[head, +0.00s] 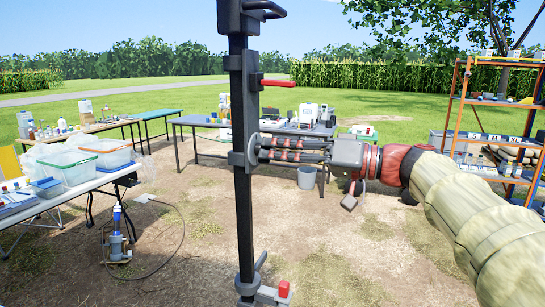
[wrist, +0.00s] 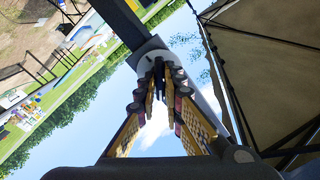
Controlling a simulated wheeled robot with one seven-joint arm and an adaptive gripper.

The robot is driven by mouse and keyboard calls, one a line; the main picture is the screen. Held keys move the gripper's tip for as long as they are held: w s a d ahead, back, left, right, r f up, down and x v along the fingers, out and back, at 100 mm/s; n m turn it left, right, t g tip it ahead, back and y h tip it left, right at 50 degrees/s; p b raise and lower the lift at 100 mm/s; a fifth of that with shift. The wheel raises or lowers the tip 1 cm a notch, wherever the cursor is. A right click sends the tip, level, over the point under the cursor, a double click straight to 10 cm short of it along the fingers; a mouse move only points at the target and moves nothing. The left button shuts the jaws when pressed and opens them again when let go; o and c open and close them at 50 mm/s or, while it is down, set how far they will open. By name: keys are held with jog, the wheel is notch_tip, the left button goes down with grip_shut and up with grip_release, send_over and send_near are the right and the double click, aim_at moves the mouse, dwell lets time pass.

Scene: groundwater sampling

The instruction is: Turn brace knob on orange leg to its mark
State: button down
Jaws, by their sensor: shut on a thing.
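A black upright leg (head: 244,120) stands close in front in the head view; no orange shows on it. A dark grey collar (head: 238,159) sits on it at mid-height. My gripper (head: 262,150) reaches in from the right, its fingertips at the collar. In the wrist view my gripper (wrist: 165,80) has its fingers closed in on a small dark knob (wrist: 168,70) in front of a pale grey round part (wrist: 152,50). The dark leg (wrist: 122,18) runs behind that part. The fingers hide most of the knob, and I cannot make out a mark.
A red-handled lever (head: 278,83) juts from the leg above my gripper, and a red-tipped fitting (head: 283,289) is near its foot. Tables with bins stand left, another table (head: 190,121) behind. An orange shelf rack (head: 456,100) is right.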

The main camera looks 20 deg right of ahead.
jog(key=n, duration=0.7)
jog(key=c, duration=1.8)
grip_release()
jog(key=shift+c, duration=0.2)
jog(key=v, duration=1.2)
